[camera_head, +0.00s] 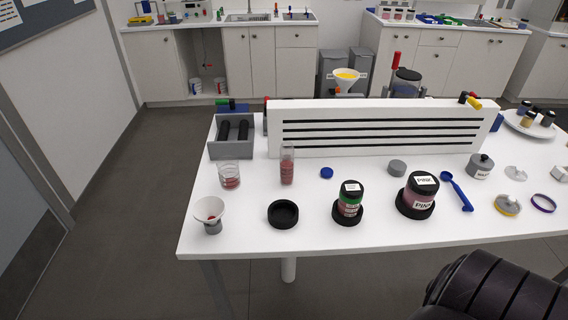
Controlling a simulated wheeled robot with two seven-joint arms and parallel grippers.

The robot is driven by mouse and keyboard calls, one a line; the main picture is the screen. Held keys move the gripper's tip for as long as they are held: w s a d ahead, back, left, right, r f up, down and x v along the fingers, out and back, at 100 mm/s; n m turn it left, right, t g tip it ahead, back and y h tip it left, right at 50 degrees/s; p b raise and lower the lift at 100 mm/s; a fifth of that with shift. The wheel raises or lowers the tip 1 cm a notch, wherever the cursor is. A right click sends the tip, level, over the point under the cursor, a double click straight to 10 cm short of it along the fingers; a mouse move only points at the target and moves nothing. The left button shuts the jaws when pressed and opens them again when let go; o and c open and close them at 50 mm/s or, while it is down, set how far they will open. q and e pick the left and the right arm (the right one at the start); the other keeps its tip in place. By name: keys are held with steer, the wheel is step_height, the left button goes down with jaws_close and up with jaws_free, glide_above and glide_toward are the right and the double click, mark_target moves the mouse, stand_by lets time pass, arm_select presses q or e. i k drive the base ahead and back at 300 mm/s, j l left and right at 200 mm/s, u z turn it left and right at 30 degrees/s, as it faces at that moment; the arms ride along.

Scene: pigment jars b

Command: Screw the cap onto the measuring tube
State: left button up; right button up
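The measuring tube (287,169) stands upright and open-topped on the white table (250,239), left of the middle. It is clear and holds pinkish-red material. A small blue cap (326,172) lies on the table just right of the tube, apart from it. A grey round cap-like piece (397,167) lies farther right; I cannot tell for sure which of the two fits the tube. Neither of my grippers shows in the head view.
A clear beaker (230,175) and a funnel on a grey stand (210,211) are left of the tube. A black ring (283,214) and two pigment jars (350,199) (421,192) stand in front. A slotted white panel (380,127) stands behind. A blue scoop (457,190) lies right.

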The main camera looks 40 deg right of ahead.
mark_target(286, 149)
steer(key=z, duration=1.5)
